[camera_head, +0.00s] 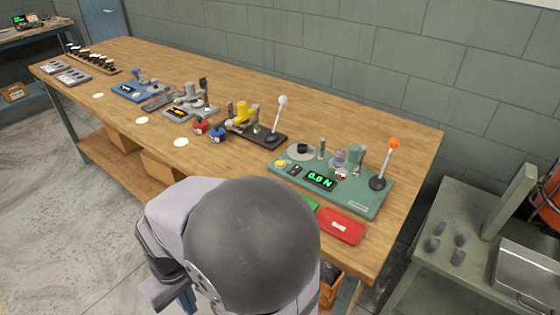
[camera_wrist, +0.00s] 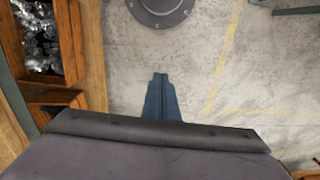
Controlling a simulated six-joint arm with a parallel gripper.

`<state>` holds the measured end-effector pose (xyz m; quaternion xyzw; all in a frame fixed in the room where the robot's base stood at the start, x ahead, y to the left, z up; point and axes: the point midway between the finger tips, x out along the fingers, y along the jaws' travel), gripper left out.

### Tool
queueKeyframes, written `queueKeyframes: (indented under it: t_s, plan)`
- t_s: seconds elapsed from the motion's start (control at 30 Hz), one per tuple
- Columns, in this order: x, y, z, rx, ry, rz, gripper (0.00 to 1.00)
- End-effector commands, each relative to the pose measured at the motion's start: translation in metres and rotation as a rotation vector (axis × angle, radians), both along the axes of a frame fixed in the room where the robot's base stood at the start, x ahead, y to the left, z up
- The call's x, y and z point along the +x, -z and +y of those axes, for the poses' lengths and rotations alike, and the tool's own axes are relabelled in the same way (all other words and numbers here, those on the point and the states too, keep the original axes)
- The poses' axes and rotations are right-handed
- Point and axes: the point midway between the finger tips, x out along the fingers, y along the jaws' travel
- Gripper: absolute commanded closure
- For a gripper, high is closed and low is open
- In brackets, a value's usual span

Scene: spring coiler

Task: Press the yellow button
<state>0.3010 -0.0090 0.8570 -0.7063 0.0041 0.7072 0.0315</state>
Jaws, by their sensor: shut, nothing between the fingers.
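A green device (camera_head: 335,187) with a lit green display reading 0.0 N (camera_head: 320,180) stands on the workbench at the right. A small round yellow button (camera_head: 280,163) sits at its left front corner, left of the display. In the wrist view my gripper (camera_wrist: 160,77) is shut and empty, above the bare floor and apart from the device. The button is not in the wrist view.
An orange-topped lever (camera_head: 386,162) rises at the device's right end. Wooden boxes of metal parts (camera_wrist: 42,40) show at the wrist view's left.

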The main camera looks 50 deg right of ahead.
Motion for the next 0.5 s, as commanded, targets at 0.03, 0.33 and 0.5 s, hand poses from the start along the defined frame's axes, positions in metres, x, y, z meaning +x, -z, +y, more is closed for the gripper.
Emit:
queueKeyframes:
  t_s: [0.03,0.33,0.5]
  plan:
    - [0.01,-0.011,-0.007,0.016,0.029,-0.001,1.0]
    - [0.085,-0.06,-0.076,0.169,0.22,-0.063,1.0]
    - [0.12,-0.084,-0.138,0.251,0.32,-0.147,1.0]
